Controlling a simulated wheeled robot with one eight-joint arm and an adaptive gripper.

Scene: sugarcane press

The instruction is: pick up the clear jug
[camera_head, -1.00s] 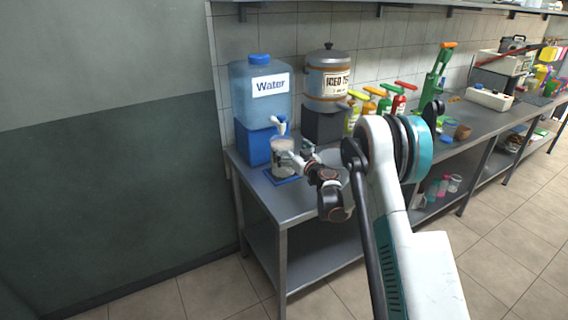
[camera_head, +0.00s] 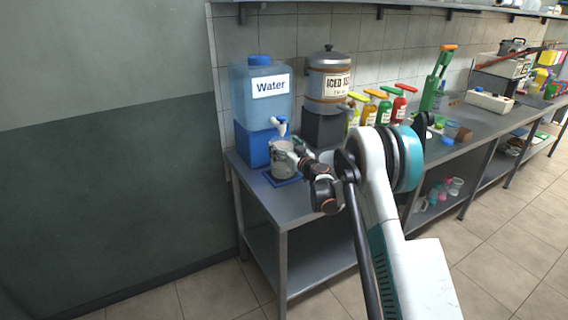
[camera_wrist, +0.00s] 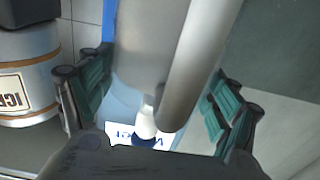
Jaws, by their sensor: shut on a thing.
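The clear jug (camera_head: 281,163) looks grey and see-through. It stands upright at the blue mat (camera_head: 270,181) below the white tap (camera_head: 279,124) of the blue water dispenser (camera_head: 262,92). My gripper (camera_head: 296,154) reaches in from the right and is shut on the jug. In the wrist view the jug (camera_wrist: 143,50) and its thick grey handle (camera_wrist: 203,62) fill the space between the green-padded fingers of my gripper (camera_wrist: 155,100). I cannot tell whether the jug's base touches the mat.
An iced tea dispenser (camera_head: 328,85) stands right of the water dispenser. Several bottles with coloured tops (camera_head: 384,106) and a green press (camera_head: 436,80) stand farther along the steel counter (camera_head: 270,205). A wall closes off the left side. The tiled floor in front is clear.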

